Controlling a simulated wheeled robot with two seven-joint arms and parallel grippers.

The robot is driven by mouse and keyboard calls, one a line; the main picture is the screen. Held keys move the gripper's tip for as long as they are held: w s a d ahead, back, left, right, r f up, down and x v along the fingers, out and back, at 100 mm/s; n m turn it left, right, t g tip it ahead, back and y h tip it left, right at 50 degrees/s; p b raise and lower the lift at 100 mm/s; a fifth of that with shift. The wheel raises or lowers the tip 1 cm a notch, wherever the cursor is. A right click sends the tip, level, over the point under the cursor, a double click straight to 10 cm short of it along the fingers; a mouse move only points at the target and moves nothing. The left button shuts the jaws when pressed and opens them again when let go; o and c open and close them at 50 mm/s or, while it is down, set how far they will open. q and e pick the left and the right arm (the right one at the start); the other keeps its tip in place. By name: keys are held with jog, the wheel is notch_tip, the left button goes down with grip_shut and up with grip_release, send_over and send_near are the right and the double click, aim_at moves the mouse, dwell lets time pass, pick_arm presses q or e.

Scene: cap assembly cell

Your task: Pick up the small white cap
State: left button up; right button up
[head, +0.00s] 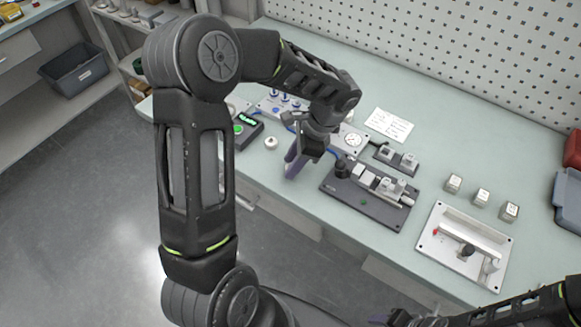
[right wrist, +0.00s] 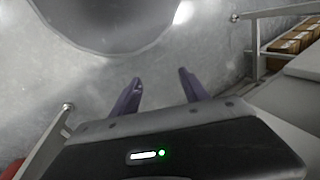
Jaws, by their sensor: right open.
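The small white cap (head: 271,142) sits on the pale green bench top in the head view, near the bench's front edge. My left gripper (head: 292,172) is to the right of the cap, apart from it, with its purple fingers pointing down. Its fingers overlap in this view, so I cannot tell whether it is open or shut. My right gripper (right wrist: 158,82) is open and empty in the right wrist view, with grey floor beyond its fingers. The cap does not show in the right wrist view.
A dark fixture plate (head: 335,183) with metal parts lies right of my left gripper. A white tray (head: 436,250) and several small metallic blocks (head: 482,196) are further right. A pegboard (head: 440,60) backs the bench.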

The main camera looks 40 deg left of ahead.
pick_arm(q)
jog(key=c, duration=0.5)
jog(key=shift+c, duration=0.2)
notch_tip(320, 180, up, 8)
jog(key=shift+f+b, duration=0.25)
jog(key=shift+b, duration=0.3)
notch_tip(320, 180, up, 3)
jog(key=shift+f+p, duration=0.2)
jog(key=shift+p, duration=0.35)
jog(key=shift+w, duration=0.1)
